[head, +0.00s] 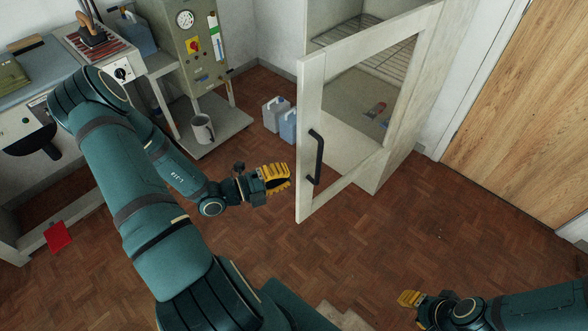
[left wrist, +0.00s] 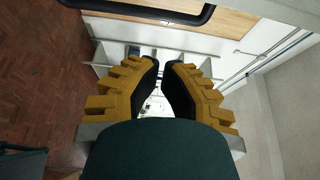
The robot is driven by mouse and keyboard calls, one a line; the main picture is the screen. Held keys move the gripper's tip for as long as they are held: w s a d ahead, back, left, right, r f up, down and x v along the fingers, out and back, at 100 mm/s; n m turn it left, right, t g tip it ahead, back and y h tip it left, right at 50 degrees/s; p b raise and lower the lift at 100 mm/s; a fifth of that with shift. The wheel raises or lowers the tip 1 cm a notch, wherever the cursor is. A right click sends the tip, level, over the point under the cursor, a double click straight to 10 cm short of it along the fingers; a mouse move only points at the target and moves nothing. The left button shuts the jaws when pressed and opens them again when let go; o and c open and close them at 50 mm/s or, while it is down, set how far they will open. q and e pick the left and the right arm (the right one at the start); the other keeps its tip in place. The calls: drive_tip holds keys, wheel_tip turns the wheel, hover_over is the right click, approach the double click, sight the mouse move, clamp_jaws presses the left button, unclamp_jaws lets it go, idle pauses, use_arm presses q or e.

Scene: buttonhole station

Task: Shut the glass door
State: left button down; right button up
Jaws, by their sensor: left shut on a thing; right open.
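The glass door (head: 311,107) of the pale cabinet stands wide open, its free edge toward me. Its black bar handle (head: 315,157) is on the front of the frame and crosses the top of the left wrist view (left wrist: 150,10). What lies between the fingertips is hard to see; the door edge is nearest. My right gripper (head: 405,300) is open at the lower right, away from the door.
The cabinet (head: 405,125) holds wire shelves (head: 350,38). Two plastic jugs (head: 280,118) stand on the floor behind the door. A machine trolley (head: 215,125) with a mug (head: 202,130) is at the left. The parquet floor (head: 400,235) before the cabinet is clear.

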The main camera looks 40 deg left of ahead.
sight(303, 157)
use_arm(q)
drive_tip(key=w, duration=0.2)
drive_tip(key=w+d+b, duration=0.1)
drive_tip(key=w, duration=0.2)
drive_tip(key=w+b, duration=0.1)
drive_tip(key=w, duration=0.1)
drive_tip(key=shift+w+d+f, duration=0.1)
drive_tip(key=shift+w+d, duration=0.25)
drive_tip(key=shift+d, duration=0.05)
drive_tip(key=shift+w+a+b, duration=0.1)
drive_tip(key=shift+a+b, duration=0.2)
drive_tip(key=shift+a, duration=0.4)
